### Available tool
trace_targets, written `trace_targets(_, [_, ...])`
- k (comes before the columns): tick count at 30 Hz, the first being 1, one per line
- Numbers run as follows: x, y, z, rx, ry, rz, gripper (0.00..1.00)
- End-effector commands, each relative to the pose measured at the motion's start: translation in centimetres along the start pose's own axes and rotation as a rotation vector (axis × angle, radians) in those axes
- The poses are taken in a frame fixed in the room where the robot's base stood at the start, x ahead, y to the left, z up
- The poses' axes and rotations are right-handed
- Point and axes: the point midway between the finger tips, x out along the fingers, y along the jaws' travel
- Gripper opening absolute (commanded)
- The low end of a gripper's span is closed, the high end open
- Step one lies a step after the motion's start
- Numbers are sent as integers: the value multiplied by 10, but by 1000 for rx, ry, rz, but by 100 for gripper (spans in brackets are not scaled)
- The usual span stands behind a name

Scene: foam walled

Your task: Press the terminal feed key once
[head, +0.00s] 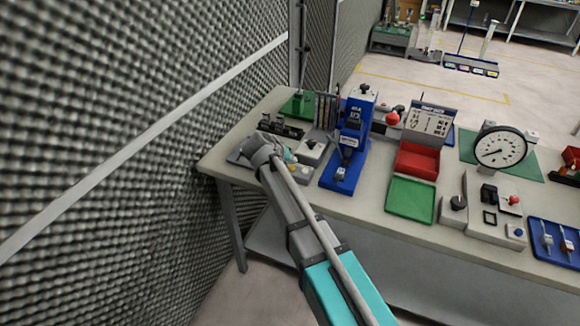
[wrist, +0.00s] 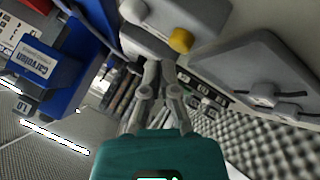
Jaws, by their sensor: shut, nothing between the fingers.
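A small grey terminal box with a yellow button (wrist: 181,40) shows at the top of the wrist view; I cannot read a label naming it the feed key. In the head view a small grey unit (head: 304,174) sits by the left end of the bench, partly covered by my wrist. My gripper (wrist: 156,62) is shut and empty, just below and left of the yellow button in the wrist view. I cannot tell whether it touches the box. In the head view my wrist hides most of the gripper.
The blue press (head: 350,130) stands close on the right of my gripper, and shows in the wrist view (wrist: 48,68). A green tray (head: 410,198), red bin (head: 418,159) and dial gauge (head: 500,148) lie further right. The foam wall (head: 110,150) is close on the left.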

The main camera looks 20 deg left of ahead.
Motion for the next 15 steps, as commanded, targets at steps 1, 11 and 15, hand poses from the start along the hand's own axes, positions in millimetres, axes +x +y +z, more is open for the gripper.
trace_targets(1, [0, 0, 0, 0, 0, 0, 0])
trace_targets(11, [1, -1, 1, 0, 0, 0, 0])
trace_targets(15, [4, -3, 3, 0, 0, 0, 0])
